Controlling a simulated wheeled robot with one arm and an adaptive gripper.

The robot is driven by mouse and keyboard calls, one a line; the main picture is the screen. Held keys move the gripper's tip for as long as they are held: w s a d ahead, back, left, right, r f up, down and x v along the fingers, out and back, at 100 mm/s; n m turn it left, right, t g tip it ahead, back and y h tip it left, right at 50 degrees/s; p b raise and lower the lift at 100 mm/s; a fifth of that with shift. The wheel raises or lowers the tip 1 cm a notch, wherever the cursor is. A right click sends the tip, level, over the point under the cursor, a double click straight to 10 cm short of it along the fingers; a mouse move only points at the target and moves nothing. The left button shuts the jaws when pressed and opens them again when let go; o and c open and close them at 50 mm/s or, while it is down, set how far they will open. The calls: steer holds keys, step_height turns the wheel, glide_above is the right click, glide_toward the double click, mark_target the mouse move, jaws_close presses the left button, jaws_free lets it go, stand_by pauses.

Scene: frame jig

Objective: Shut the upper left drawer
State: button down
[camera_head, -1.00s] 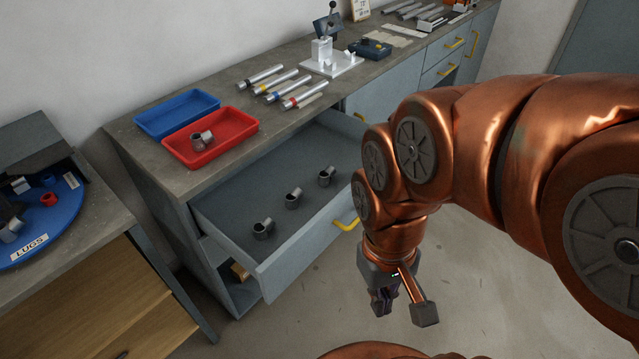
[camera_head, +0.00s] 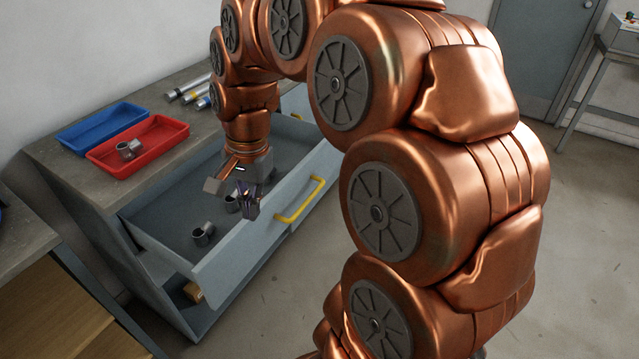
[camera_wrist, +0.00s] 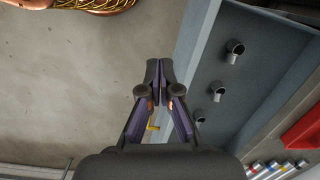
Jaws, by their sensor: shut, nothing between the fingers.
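The upper left drawer (camera_head: 262,240) of the grey bench is pulled well out, with a yellow bar handle (camera_head: 299,201) on its front. Grey pipe fittings (camera_head: 203,235) stand inside it; three show in the wrist view (camera_wrist: 216,91). My gripper (camera_head: 250,212) is shut and empty. In the head view it overlaps the drawer's front panel and hides part of the inside. In the wrist view the fingertips (camera_wrist: 159,72) are over the floor, just outside the drawer front (camera_wrist: 196,60). Part of the yellow handle (camera_wrist: 152,127) shows between the fingers. I see no contact with the drawer.
A red tray (camera_head: 138,146) holding a fitting and a blue tray (camera_head: 102,128) sit on the bench top, near metal cylinders (camera_head: 188,89). A wooden-fronted table (camera_head: 60,310) stands at the left. The floor (camera_head: 270,310) before the drawer is clear.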

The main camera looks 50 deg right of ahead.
steer(key=w+d+f+m+b, duration=0.2)
steer(key=w+d+m, duration=0.3)
steer(key=d, duration=0.2)
steer(key=m+t+b, duration=0.3)
steer(key=m+b, duration=0.3)
steer(key=m, duration=1)
glide_toward(321, 174)
steer(key=s+a+f, duration=0.1)
steer(key=a+f, duration=0.3)
steer(key=f, duration=0.2)
steer(key=shift+w+f+h+p, duration=0.1)
steer(key=shift+w+h+p, duration=0.2)
steer(key=shift+w+h, duration=0.15)
steer(key=shift+w, duration=0.1)
